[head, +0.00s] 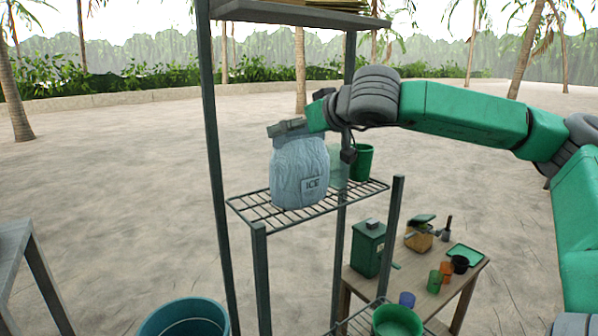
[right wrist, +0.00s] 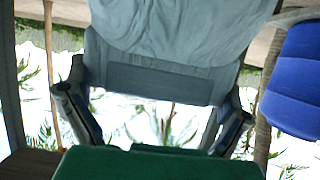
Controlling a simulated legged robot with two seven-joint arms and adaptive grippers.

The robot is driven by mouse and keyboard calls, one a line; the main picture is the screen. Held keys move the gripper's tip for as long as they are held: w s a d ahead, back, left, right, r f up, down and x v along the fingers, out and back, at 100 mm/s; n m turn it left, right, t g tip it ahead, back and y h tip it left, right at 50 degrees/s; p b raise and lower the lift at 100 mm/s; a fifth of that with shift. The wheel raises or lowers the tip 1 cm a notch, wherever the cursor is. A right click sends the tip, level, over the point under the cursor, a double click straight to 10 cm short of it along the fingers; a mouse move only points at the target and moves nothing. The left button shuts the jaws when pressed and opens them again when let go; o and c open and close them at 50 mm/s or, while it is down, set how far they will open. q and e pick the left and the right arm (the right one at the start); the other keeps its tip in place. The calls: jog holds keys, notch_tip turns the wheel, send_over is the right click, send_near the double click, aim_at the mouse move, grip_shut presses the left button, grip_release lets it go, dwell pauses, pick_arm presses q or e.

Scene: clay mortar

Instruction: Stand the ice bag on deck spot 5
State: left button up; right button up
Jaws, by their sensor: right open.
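The ice bag (head: 299,178) is pale blue, marked ICE, and stands upright on the wire shelf (head: 262,218) of a grey metal rack. My right gripper (head: 288,127) is at the top of the bag, reaching in from the right. In the right wrist view the bag (right wrist: 180,32) fills the upper middle, with its flat band-like end between the two spread fingers of the gripper (right wrist: 157,92). The fingers look open, beside the bag. No spot numbers are readable, so I cannot tell which is deck spot 5. My left gripper is not in view.
A green cup (head: 363,162) stands behind the bag on the shelf. Rack posts (head: 218,170) and an upper shelf (head: 300,14) are close. A low table (head: 452,285) holds cups and boxes. A blue tub (head: 185,318) is at the front. A blue object (right wrist: 295,80) shows in the wrist view.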

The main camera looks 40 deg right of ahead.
jog(key=shift+d, duration=0.1)
jog(key=c, duration=1.6)
jog(key=shift+r, duration=0.15)
jog(key=shift+c, duration=0.2)
